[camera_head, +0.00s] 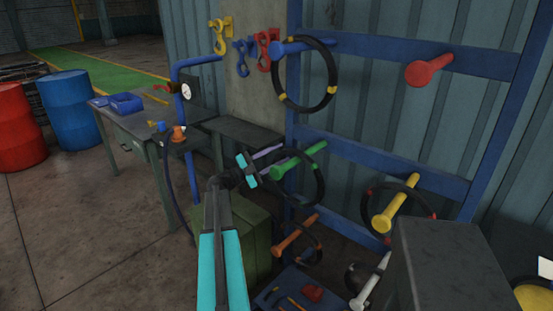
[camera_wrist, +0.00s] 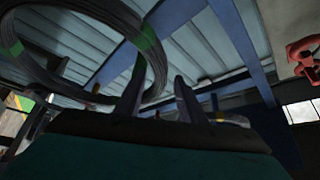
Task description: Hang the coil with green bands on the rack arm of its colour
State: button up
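The coil with green bands (camera_head: 322,183) is a thin black ring at the green rack arm (camera_head: 300,160) in the head view. The arm crosses its upper part, and the ring hangs down below it; it appears to hang there, though contact is hard to make out. In the wrist view the coil (camera_wrist: 158,62) fills the upper left, with green bands on it. My gripper (camera_head: 268,163) is beside the coil's left side, near the arm's tip. In the wrist view my gripper (camera_wrist: 160,100) has its fingers apart, with the coil's near side close to the left finger.
The blue rack (camera_head: 400,52) also has a blue arm with a yellow-banded coil (camera_head: 333,88), a bare red arm (camera_head: 428,70), a yellow arm (camera_head: 395,208) with a red-banded coil, and orange (camera_head: 296,234) and white (camera_head: 370,283) arms below. A grey box (camera_head: 450,260) stands front right.

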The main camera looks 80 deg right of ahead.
jog(key=shift+f, duration=0.25)
jog(key=b+v, duration=0.3)
jog(key=v, duration=1)
jog(key=shift+w+a, duration=0.2)
jog(key=shift+w, duration=0.1)
jog(key=w+a+b, duration=0.2)
jog(key=w+a, duration=0.1)
jog(key=a, duration=0.2)
jog(key=shift+a, duration=0.35)
jog(key=shift+w, duration=0.1)
dwell(0.4)
